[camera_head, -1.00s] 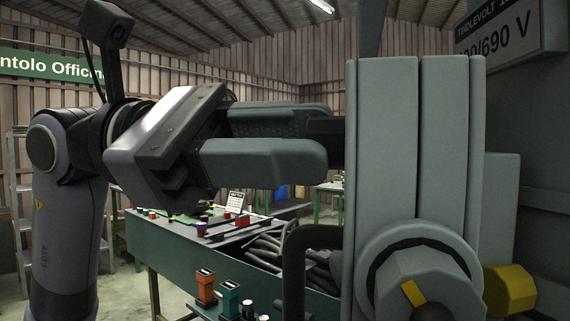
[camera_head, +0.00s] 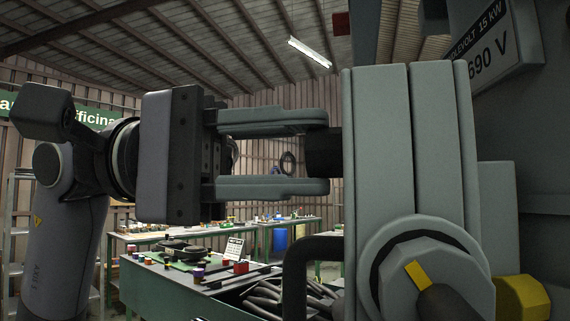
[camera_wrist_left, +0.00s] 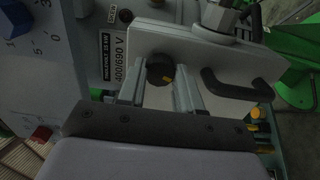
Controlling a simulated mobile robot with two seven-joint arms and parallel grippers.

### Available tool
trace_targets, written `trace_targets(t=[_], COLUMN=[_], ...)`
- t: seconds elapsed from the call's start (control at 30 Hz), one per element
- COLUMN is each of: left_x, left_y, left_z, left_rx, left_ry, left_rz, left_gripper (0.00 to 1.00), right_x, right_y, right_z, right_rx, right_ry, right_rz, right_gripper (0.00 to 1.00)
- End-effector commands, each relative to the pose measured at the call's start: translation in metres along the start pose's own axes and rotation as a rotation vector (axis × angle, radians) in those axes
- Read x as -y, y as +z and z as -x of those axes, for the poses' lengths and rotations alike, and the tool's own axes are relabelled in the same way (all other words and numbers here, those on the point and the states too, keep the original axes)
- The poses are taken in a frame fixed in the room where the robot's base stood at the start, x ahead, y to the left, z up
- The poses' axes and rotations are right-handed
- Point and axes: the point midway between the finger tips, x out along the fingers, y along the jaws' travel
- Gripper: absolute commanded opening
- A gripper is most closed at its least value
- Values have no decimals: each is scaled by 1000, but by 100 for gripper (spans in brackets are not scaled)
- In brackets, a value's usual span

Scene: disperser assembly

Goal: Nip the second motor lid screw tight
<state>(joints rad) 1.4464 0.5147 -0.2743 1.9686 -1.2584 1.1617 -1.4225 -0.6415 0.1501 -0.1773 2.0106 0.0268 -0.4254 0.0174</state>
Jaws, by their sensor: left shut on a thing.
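The grey ribbed motor lid (camera_head: 395,150) stands upright at the right of the head view; in the left wrist view its flat face (camera_wrist_left: 200,55) shows. A dark round screw head (camera_head: 322,154) sticks out from its left side; in the left wrist view it carries a yellow mark (camera_wrist_left: 160,70). My left gripper (camera_head: 318,153) is shut on this screw, one finger above and one below it in the head view. The screw's seat against the lid is hard to make out. My right gripper is in neither view.
A curved dark handle (camera_head: 298,265) juts from the lid below the screw. A grey knob with a yellow mark (camera_head: 418,272) and a yellow hex part (camera_head: 522,298) sit low right. A green bench (camera_head: 165,290) with small parts stands behind.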

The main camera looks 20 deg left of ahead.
Motion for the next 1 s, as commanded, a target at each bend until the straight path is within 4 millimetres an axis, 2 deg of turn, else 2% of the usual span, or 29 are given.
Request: trace_targets(t=[0.5,0.73,1.0], left_x=[1,1,1], left_y=[0,0,0], left_z=[0,0,0], left_rx=[1,1,1], left_ry=[0,0,0], left_rz=[-453,-580,-649], left_gripper=[4,4,4], right_x=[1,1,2], right_y=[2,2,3], right_z=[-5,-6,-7], right_rx=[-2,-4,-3], right_ry=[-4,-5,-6], right_rz=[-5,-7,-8], right_gripper=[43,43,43])
